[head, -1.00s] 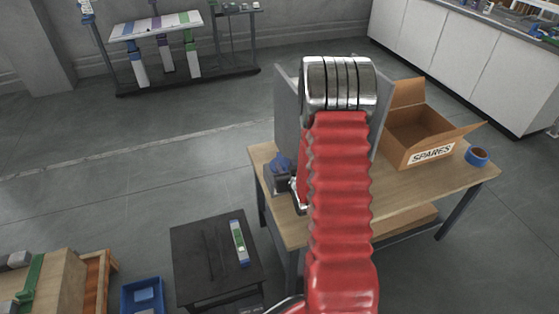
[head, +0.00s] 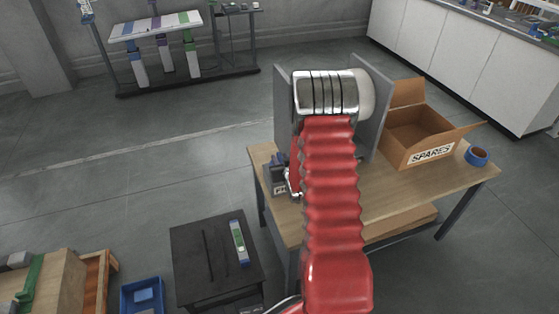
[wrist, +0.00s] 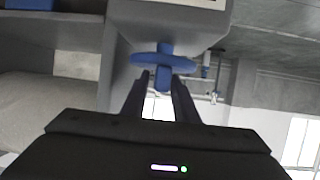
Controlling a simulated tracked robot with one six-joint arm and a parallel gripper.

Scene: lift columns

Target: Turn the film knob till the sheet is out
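The film knob (wrist: 163,62) is blue and cross-shaped, on the side of a grey housing (wrist: 125,32) in the wrist view. My gripper (wrist: 162,80) has its two dark fingertips at the knob's lower wing, one on either side. I cannot tell whether the fingers press on the wing or stand slightly apart from it. I cannot make out the sheet.
The device stands on a wooden table (head: 400,200). An open SPARES box (head: 432,153) and a blue tape roll (head: 477,156) are at its right. A low black table (head: 195,240) and a blue bin (head: 142,296) stand front left. Open floor lies at the left.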

